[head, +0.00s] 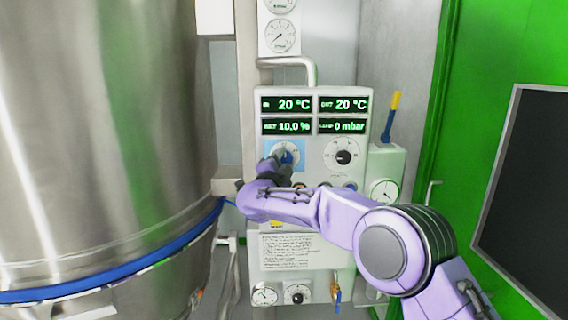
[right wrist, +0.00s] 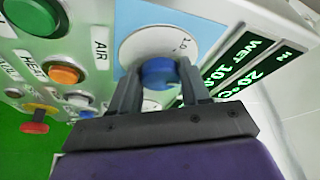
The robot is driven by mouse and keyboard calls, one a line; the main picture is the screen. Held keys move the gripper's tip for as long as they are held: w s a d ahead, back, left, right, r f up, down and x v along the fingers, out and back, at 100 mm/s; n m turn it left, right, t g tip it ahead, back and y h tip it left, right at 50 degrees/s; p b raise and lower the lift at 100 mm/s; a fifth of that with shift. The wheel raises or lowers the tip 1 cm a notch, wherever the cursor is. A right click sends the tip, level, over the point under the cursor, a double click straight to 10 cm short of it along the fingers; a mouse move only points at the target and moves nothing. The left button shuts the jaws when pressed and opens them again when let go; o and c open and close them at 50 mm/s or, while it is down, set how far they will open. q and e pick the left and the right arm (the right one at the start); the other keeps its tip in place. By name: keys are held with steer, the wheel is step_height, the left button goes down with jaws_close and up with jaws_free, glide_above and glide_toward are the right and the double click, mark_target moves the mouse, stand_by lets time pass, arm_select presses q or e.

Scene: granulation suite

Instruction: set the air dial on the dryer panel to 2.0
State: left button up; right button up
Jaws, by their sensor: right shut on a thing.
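The dryer panel (head: 312,110) stands in the middle of the head view, with green displays reading 20 °C, 20 °C, 10.0 % and 0 mbar. The air dial is a blue knob (right wrist: 158,73) on a round white scale with a light blue patch behind it; the label AIR (right wrist: 101,55) is beside it in the right wrist view. In the head view the dial (head: 287,156) is partly covered by my right gripper (head: 279,160). My right gripper (right wrist: 157,85) is shut on the blue knob, one finger on each side. The knob's pointer and most of the scale are hidden. My left gripper is not in view.
A second dial (head: 344,156) with a black knob is right of the air dial. Green (right wrist: 35,14) and orange (right wrist: 64,74) buttons are near the gripper. A large steel vessel (head: 100,130) fills the left; a green door frame (head: 480,60) and dark screen (head: 525,190) are right.

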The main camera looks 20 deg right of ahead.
stand_by(0.4)
steer(key=o, duration=1.1)
steer(key=shift+c, duration=0.2)
steer(key=shift+a+f, duration=0.1)
steer(key=b+v, duration=0.5)
steer(key=v, duration=0.5)
steer(key=shift+s, duration=0.15)
steer(key=shift+a, duration=0.15)
